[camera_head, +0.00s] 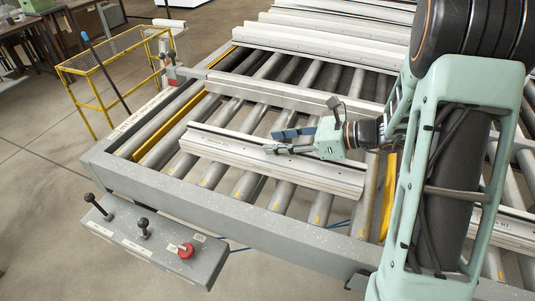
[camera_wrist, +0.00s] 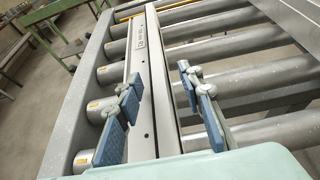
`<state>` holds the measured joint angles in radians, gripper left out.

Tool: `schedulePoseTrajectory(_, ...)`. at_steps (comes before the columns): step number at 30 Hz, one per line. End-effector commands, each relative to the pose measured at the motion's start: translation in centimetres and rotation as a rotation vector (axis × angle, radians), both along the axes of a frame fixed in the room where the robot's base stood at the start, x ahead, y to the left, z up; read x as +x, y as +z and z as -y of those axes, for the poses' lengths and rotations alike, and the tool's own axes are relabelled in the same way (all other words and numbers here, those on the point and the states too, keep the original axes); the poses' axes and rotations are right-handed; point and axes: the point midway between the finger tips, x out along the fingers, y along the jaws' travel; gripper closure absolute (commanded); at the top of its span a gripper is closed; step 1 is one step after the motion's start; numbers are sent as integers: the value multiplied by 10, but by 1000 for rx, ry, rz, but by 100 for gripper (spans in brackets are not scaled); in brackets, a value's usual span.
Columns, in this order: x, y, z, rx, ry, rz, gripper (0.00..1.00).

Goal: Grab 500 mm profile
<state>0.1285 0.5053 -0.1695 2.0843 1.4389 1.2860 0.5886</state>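A long silver profile (camera_head: 235,155) lies across the front rollers of the bench. A small printed mark on it is too small to read, so I cannot tell its length. A second, similar profile (camera_head: 290,94) lies behind it. My gripper (camera_head: 273,142) is open, with blue finger pads, over the middle of the front profile. In the wrist view, my gripper (camera_wrist: 160,76) has one finger on each side of a silver profile (camera_wrist: 154,105). Gaps show between the pads and the profile. I cannot tell how far down the fingertips reach.
The roller bench has a grey frame (camera_head: 132,175) and yellow strips. More profiles (camera_head: 320,46) lie at the back. A control box (camera_head: 155,245) with two levers and a red knob (camera_head: 186,251) is at the front left. A yellow cart frame (camera_head: 118,66) stands beyond; the floor between is clear.

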Motion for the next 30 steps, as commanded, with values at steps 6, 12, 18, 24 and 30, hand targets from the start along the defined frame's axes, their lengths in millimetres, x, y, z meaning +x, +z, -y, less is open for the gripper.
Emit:
schedulePoseTrajectory(6, 3, -4, -9, 0, -1, 1, 65)
schedulePoseTrajectory(12, 3, -4, -8, 0, -1, 1, 73)
schedulePoseTrajectory(18, 3, -4, -8, 0, -1, 1, 95)
schedulePoseTrajectory(24, 3, -4, -8, -1, -1, 1, 100)
schedulePoseTrajectory(30, 3, -2, -8, 1, 0, 3, 100)
